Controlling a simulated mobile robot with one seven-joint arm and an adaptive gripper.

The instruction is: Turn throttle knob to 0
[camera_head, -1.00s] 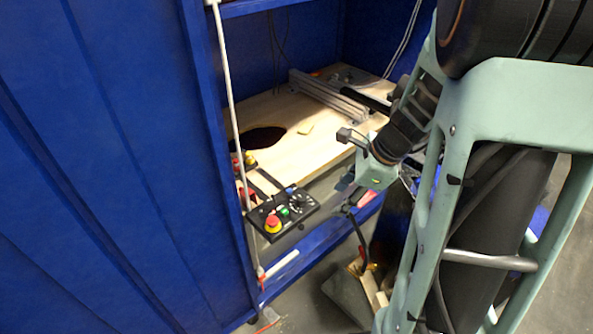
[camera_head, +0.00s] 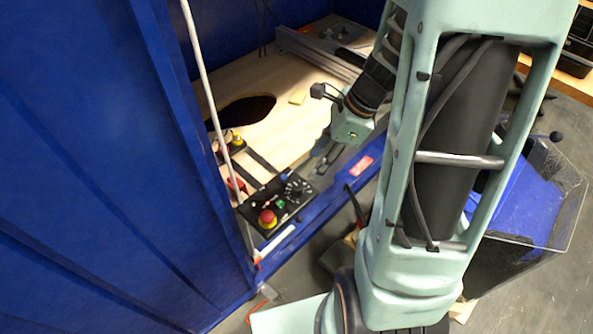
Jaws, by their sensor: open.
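The black control box (camera_head: 277,204) sits at the front edge of the wooden bench inside the blue frame. The throttle knob (camera_head: 292,189) is at its right end, with a dial of pale marks around it. The knob's pointer is too small to read. A red emergency button (camera_head: 267,217) and a small green button (camera_head: 281,204) are on the same box. My gripper (camera_head: 322,160) is at the end of the arm, above and to the right of the box, apart from the knob. Its fingers are small and partly hidden, open and holding nothing I can see.
A blue wall panel (camera_head: 90,170) stands on the left, with a white pole (camera_head: 207,95) at its edge. The wooden bench (camera_head: 285,120) has a dark hole (camera_head: 245,113) and an aluminium rail at the back. A blue bin (camera_head: 520,205) stands at the right.

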